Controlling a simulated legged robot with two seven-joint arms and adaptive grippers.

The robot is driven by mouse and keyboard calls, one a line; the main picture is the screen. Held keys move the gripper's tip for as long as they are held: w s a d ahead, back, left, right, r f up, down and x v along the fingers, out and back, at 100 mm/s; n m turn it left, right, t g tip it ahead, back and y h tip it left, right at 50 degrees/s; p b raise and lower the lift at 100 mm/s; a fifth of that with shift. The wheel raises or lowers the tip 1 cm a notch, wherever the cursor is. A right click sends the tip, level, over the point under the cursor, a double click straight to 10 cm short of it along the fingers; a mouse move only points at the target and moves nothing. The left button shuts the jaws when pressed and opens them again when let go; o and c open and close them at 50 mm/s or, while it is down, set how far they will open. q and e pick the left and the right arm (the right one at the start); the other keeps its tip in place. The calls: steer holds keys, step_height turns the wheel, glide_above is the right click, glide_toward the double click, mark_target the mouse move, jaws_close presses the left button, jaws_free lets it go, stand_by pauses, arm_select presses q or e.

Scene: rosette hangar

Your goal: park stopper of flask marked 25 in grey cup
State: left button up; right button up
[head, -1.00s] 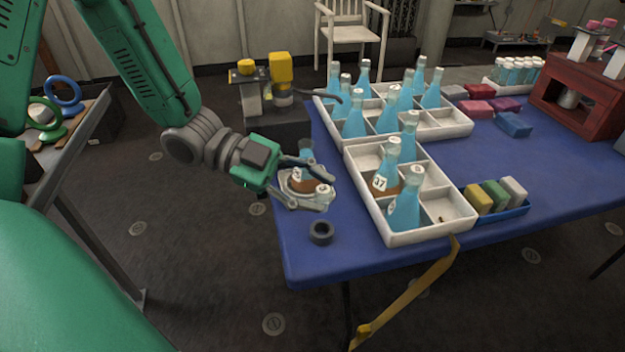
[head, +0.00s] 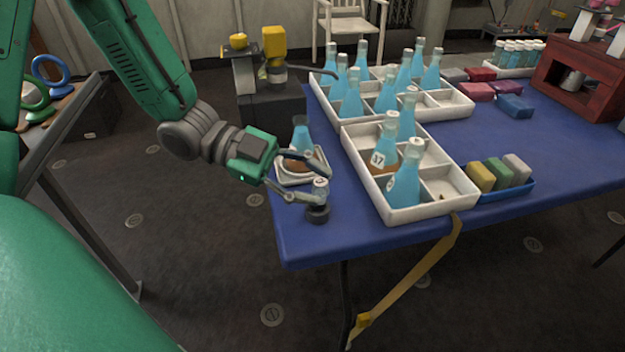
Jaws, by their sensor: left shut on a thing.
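The small dark grey cup (head: 317,214) stands on the blue table near its left front edge. My left gripper (head: 318,187) is shut on a pale, glassy stopper (head: 321,190), directly above the cup. Whether the stopper's lower end touches or enters the cup I cannot tell. A flask with blue glass and a brown lower part (head: 301,138) stands upright in a small white tray (head: 289,178), just behind the gripper; the gripper partly hides it. Its top looks dark, and no number is readable on it. My right gripper is not in view.
A white divided box (head: 404,215) with several blue flasks, one marked 37, stands right of the cup. Another such box (head: 455,111) is behind it. A blue tray of coloured blocks (head: 508,195) lies further right. The table's front left corner is clear.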

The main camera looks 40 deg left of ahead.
mark_target(309, 208)
arm_select(q)
steer(key=shift+s+a+f, duration=0.1)
steer(key=shift+a+f, duration=0.05)
steer(key=shift+f, duration=0.1)
steer(key=shift+a+f, duration=0.1)
steer(key=shift+a, duration=0.1)
steer(key=shift+d, duration=0.15)
steer(key=shift+d+f, duration=0.1)
steer(key=shift+f, duration=0.3)
steer(key=shift+f+b, duration=0.45)
steer(key=shift+b, duration=0.1)
steer(key=shift+f, duration=0.15)
steer(key=shift+f, duration=0.3)
steer(key=shift+s, duration=0.1)
steer(key=shift+c, duration=0.2)
